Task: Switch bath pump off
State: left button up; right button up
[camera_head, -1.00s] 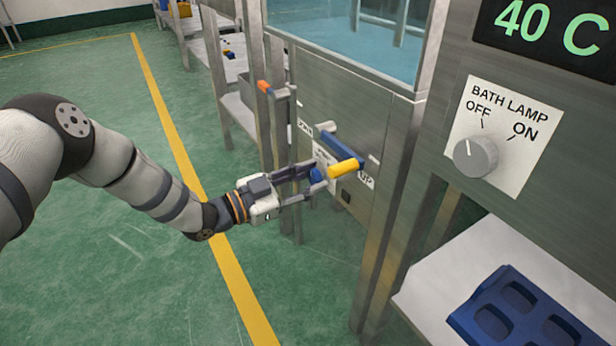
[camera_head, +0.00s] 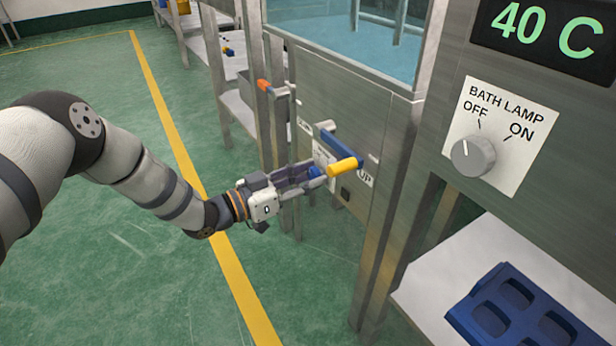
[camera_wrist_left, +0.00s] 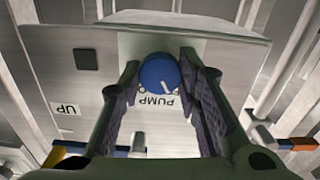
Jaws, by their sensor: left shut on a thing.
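The pump knob (camera_wrist_left: 160,73) is round and blue, on a metal panel with an upside-down PUMP label in the left wrist view. My left gripper (camera_wrist_left: 157,76) is shut on it, one dark ribbed finger on each side. A small pale mark shows on the knob's lower edge. Any other markings beside the knob are not readable. In the head view, my left gripper (camera_head: 316,175) reaches in from the left to the cabinet front, and its fingers mostly hide the knob. My right gripper is not in view.
A blue lever with a yellow handle (camera_head: 345,167) sticks out close to the gripper, near an UP label (camera_head: 366,179). The bath lamp knob (camera_head: 473,157) is at the right, above a blue tray (camera_head: 480,330). An orange-tipped lever (camera_head: 264,86) is behind. Green floor is open at left.

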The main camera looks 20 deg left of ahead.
pick_arm(q)
jog(key=o, duration=1.1)
jog(key=shift+o, duration=0.2)
jog(key=shift+s, duration=0.1)
jog(key=v, duration=1.2)
